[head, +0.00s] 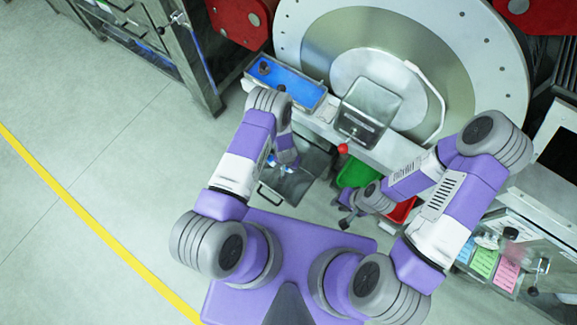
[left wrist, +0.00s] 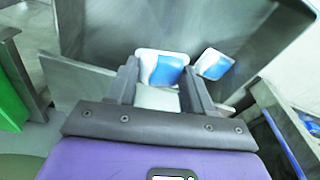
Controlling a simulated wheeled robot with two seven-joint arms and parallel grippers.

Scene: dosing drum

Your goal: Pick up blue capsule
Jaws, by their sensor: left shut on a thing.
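The blue capsule (left wrist: 165,70), blue and white, sits between the two fingers of my left gripper (left wrist: 162,85) in the left wrist view. The gripper is shut on it, beside a grey metal wall. A second blue and white shape (left wrist: 214,64) shows just right of it; I cannot tell whether it is another capsule or a reflection. In the head view my left arm reaches over an open metal bin (head: 290,188), and the arm hides most of the left gripper. My right gripper (head: 340,211) is at the centre right, its fingers apart and empty.
Green (head: 352,174) and red (head: 402,211) bins lie near my right arm. The floor at left is clear.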

